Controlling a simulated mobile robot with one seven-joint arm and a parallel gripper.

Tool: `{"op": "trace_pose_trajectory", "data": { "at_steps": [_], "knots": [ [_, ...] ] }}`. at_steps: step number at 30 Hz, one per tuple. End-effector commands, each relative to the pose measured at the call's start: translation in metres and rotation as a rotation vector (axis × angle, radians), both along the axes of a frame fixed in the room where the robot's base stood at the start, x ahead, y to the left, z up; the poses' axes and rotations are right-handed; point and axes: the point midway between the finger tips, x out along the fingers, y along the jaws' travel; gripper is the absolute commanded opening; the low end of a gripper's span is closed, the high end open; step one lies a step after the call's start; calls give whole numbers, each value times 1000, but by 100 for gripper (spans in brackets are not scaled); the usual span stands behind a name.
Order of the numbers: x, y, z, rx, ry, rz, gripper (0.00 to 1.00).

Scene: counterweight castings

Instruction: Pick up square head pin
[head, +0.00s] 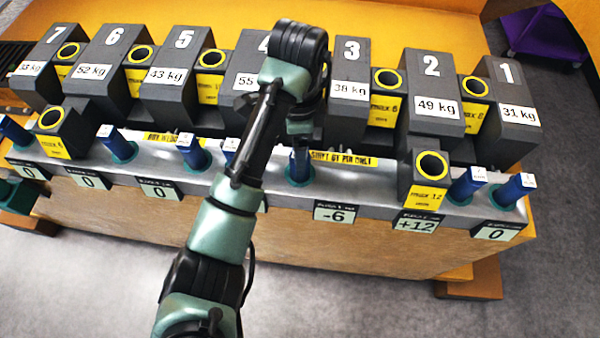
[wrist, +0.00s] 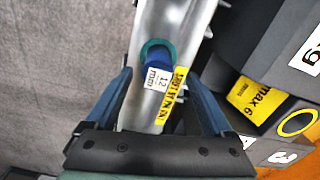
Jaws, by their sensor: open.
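A blue pin (wrist: 157,60) with a white squarish label face marked "12 mm" stands in a teal collar on the metal rail (wrist: 145,110) in the wrist view. In the head view a blue pin (head: 300,167) stands below my gripper, its top hidden by my arm. My gripper (wrist: 158,73) is open, with one finger on each side of the pin in the picture. In the head view my gripper is mostly hidden by my arm. Similar blue pins stand at left (head: 117,145) and right (head: 468,185).
Dark numbered weight blocks, such as block 3 (head: 352,75) and block 2 (head: 432,95), line the bench behind the rail.

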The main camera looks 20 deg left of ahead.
Motion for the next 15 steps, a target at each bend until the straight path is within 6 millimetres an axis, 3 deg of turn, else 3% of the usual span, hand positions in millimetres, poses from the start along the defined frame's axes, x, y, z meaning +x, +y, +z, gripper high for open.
{"op": "trace_pose_trajectory", "data": {
  "at_steps": [1, 8, 15],
  "knots": [
    [0, 0, -10, 0, -1, 0, 86],
    [0, -1, -21, 0, -1, 1, 86],
    [-3, -2, -52, 0, 1, 4, 86]
  ]
}}
